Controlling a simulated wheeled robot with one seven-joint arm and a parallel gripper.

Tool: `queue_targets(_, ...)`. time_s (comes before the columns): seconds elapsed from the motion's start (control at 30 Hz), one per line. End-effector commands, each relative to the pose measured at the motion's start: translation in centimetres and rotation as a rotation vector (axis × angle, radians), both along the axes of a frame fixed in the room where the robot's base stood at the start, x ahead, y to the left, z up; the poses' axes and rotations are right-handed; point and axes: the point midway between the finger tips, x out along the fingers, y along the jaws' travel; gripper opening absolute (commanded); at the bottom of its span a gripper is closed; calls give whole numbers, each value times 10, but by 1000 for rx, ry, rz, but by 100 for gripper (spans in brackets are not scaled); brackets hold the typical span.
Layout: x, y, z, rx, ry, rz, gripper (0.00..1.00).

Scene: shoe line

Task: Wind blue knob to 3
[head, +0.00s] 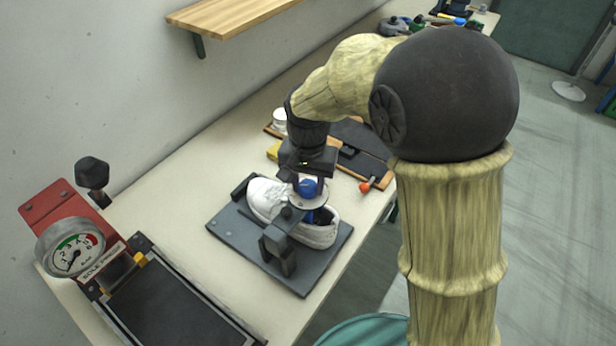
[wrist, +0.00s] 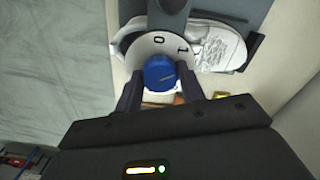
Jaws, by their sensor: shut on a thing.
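The blue knob (head: 309,187) stands over a white dial disc (head: 320,202) on a dark shoe fixture (head: 285,270). My gripper (head: 308,183) comes from above and is shut on the knob. In the wrist view the knob (wrist: 158,70) sits between the two dark fingers, with a thin line on its top that appears to point toward the right. The dial (wrist: 140,47) shows a 0 at the top and a 1 to its right. Its other marks are hidden by the knob, fingers and gripper body. A white shoe (head: 265,195) lies under the dial in the fixture.
A red press with a gauge (head: 72,250) and a dark pad stands at the near left. Behind the fixture lie a dark board with an orange-red ball (head: 365,187), a yellow block (head: 273,151) and a white jar (head: 280,119). A wooden shelf (head: 225,18) juts from the wall.

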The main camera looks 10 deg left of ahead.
Motion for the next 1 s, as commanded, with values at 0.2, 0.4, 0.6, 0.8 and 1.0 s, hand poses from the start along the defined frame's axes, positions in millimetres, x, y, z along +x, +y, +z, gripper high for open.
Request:
queue_targets(0.2,1,0,4,2,-5,-207,16)
queue_targets(0.4,1,0,4,2,-4,-397,16)
queue_targets(0.6,2,0,5,2,-4,-587,16)
queue_targets(0.8,2,0,5,1,-4,-778,16)
queue_targets(1.0,2,-1,6,1,-5,-968,16)
